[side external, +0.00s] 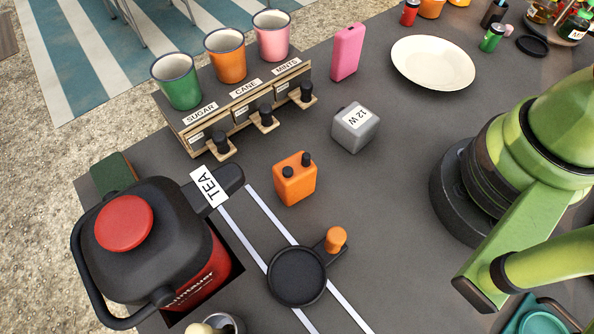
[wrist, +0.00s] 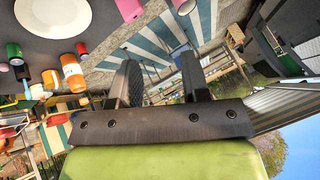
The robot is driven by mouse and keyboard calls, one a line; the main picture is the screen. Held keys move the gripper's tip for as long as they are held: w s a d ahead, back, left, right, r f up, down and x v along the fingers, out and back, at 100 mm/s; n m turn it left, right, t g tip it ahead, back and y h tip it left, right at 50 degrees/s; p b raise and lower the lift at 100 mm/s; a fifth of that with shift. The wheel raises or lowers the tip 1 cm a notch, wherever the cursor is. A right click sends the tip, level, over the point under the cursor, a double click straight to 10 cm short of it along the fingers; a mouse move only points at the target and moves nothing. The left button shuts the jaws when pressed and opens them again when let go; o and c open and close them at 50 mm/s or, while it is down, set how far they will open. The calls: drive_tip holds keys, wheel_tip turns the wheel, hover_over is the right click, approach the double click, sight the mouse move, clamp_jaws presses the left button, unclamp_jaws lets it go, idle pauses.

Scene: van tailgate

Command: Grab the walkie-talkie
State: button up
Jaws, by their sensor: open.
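The walkie-talkie (side external: 294,180) looks like a small orange box with two black knobs on top. It stands upright on the dark grey surface near the middle of the side external view. I cannot make it out in the wrist view. My gripper (wrist: 160,82) is open in the wrist view, with nothing between its two dark fingers. Beyond the fingers are a striped mat and outdoor ground. The side external view shows my green arm at the right, but not my gripper.
A grey "12 W" cube (side external: 355,128) and pink block (side external: 347,52) stand behind the walkie-talkie. A labelled dispenser rack (side external: 190,138) with cups is behind left. The red-black kettle (side external: 150,240) and black round holder (side external: 297,277) are in front. A white plate (side external: 433,62) lies back right.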

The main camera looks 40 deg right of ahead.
drive_tip(key=o, duration=0.8)
drive_tip(key=n+g+h, duration=0.2)
drive_tip(key=n+g, duration=0.1)
drive_tip(key=g, duration=0.4)
hover_over(295, 166)
wheel_tip(295, 166, down, 17)
drive_tip(key=shift+r, duration=0.2)
wheel_tip(295, 166, down, 4)
drive_tip(key=shift+f, duration=3.05)
